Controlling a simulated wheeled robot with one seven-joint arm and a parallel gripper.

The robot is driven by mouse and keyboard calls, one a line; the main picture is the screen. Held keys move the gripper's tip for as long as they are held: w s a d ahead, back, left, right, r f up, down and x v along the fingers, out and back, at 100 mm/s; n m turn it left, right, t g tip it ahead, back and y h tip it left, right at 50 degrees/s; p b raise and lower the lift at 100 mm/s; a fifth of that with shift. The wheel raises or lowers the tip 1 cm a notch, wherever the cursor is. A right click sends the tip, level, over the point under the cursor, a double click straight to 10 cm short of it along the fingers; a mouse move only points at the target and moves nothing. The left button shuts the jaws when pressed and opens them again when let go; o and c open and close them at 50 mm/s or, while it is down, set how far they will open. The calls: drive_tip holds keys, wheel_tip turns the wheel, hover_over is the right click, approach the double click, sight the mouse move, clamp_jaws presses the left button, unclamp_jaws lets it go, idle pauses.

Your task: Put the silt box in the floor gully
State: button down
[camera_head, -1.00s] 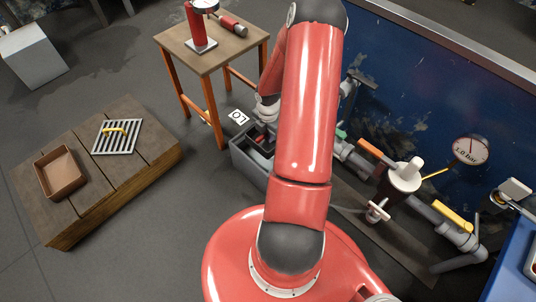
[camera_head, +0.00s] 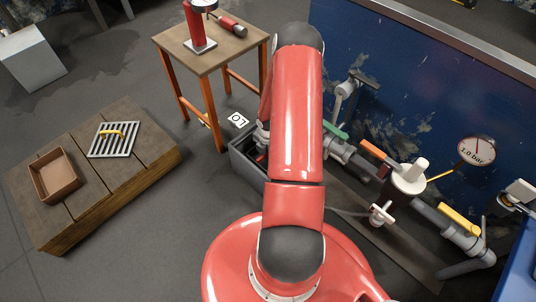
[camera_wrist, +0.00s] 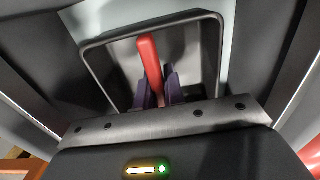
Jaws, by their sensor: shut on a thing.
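The floor gully (camera_head: 246,166) is a grey open trough, partly hidden behind my arm in the head view. In the wrist view, a dark box with a raised rim (camera_wrist: 108,38) and a red handle (camera_wrist: 150,58) looks like the silt box. My gripper (camera_wrist: 157,88) has its purple fingers shut on the red handle. Pale grey walls lie around the box in the wrist view, so it appears to be within the gully. I cannot tell whether it rests on the bottom.
A slatted grate (camera_head: 115,142) with a yellow handle and an open brown box (camera_head: 55,175) lie on a wooden platform (camera_head: 150,165). A wooden stool (camera_head: 225,55) stands behind the gully. Pipes and valves (camera_head: 408,183) run along the right. Floor between platform and gully is clear.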

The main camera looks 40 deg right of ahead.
drive_tip(key=shift+f, duration=0.15)
drive_tip(key=c, duration=1.5)
unclamp_jaws()
